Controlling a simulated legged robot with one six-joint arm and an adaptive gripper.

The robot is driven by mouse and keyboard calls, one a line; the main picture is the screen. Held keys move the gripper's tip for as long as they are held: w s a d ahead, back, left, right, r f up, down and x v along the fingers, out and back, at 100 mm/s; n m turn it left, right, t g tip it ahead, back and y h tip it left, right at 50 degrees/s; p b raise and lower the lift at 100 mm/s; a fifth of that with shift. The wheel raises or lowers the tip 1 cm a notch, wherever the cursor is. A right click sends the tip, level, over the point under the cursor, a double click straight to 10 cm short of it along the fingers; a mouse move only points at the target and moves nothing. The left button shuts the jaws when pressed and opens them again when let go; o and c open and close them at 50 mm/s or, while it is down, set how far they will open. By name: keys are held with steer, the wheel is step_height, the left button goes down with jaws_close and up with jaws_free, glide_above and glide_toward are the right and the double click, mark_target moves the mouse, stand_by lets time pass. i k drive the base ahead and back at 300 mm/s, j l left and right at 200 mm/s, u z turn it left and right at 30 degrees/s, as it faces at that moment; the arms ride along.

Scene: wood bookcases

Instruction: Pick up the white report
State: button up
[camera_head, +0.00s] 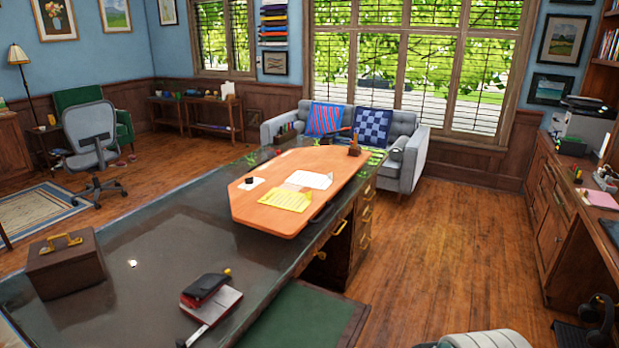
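A white sheet of paper (310,180), which looks like the white report, lies flat on an orange-brown board (258,216) on the large dark desk. A yellow sheet with writing (286,201) lies just in front of it, close to or touching its near edge. A small white piece with a dark object on it (250,183) sits to the left on the same board. My gripper is not in view, so I cannot see whether it holds anything.
The dark desk (150,250) carries a brown case (66,262) and a red-and-black item (212,297). Wood floor (430,240) is open right of the desk. A grey sofa (405,165) stands behind; a wooden cabinet (555,215) lines the right.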

mark_target(300, 178)
steer(key=i+l, duration=0.35)
steer(key=i, duration=0.35)
steer(key=i+l+u, duration=0.15)
steer(key=i+l, duration=0.2)
steer(key=i, duration=0.3)
steer(key=i+l, duration=0.45)
steer(key=i, duration=0.25)
steer(key=i+l+u, duration=0.1)
steer(key=i+l, duration=0.3)
steer(key=i, duration=0.25)
steer(key=i+l+u, duration=0.1)
steer(key=i+l, duration=0.4)
steer(key=i, duration=0.15)
